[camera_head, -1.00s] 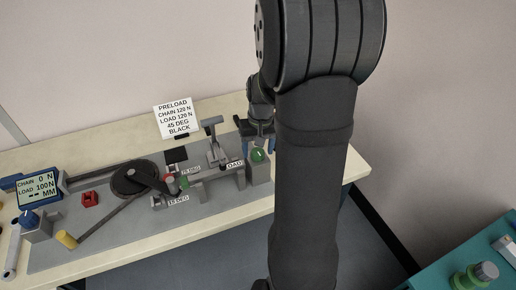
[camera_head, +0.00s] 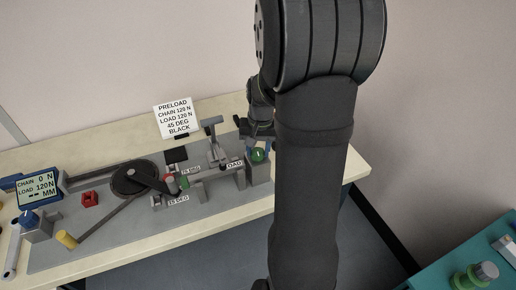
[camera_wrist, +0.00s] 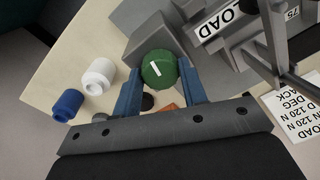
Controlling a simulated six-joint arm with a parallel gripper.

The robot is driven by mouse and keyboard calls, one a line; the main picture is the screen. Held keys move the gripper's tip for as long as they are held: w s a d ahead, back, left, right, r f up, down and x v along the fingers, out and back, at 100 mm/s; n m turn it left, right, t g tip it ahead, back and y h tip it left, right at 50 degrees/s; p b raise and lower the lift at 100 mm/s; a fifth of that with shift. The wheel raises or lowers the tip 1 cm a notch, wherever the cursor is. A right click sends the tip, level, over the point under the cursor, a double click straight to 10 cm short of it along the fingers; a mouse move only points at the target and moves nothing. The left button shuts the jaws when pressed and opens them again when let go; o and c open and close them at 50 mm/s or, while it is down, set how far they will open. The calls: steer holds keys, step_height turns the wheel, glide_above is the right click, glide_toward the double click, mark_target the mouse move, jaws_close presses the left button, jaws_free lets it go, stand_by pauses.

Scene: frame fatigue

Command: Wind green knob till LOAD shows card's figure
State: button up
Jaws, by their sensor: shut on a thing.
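The green knob (camera_head: 258,155) sits on a grey block beside the LOAD label (camera_head: 234,165). In the wrist view the knob (camera_wrist: 159,69) has a white pointer line and lies between the two blue fingers of my gripper (camera_wrist: 160,88), which is shut on it. In the head view my gripper (camera_head: 257,138) is partly hidden by my arm. The card (camera_head: 176,117) reads PRELOAD, CHAIN 120 N, LOAD 120 N, 45 DEG, BLACK. The display (camera_head: 39,187) at the left reads CHAIN 0 N, LOAD 120 N and MM.
White (camera_wrist: 99,73) and blue (camera_wrist: 68,104) cylinders stand near the gripper in the wrist view.

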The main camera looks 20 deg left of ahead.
mark_target(261, 151)
steer(key=shift+m, duration=0.8)
steer(key=o, duration=1)
steer(key=r, duration=1.1)
steer(key=d+r, duration=0.1)
steer(key=r, duration=0.5)
steer(key=shift+w+r, duration=0.1)
steer(key=shift+r, duration=0.15)
steer(key=shift+f, duration=0.1)
steer(key=f, duration=1.1)
steer(key=a+f, duration=0.1)
steer(key=f, duration=0.5)
steer(key=shift+f, duration=0.15)
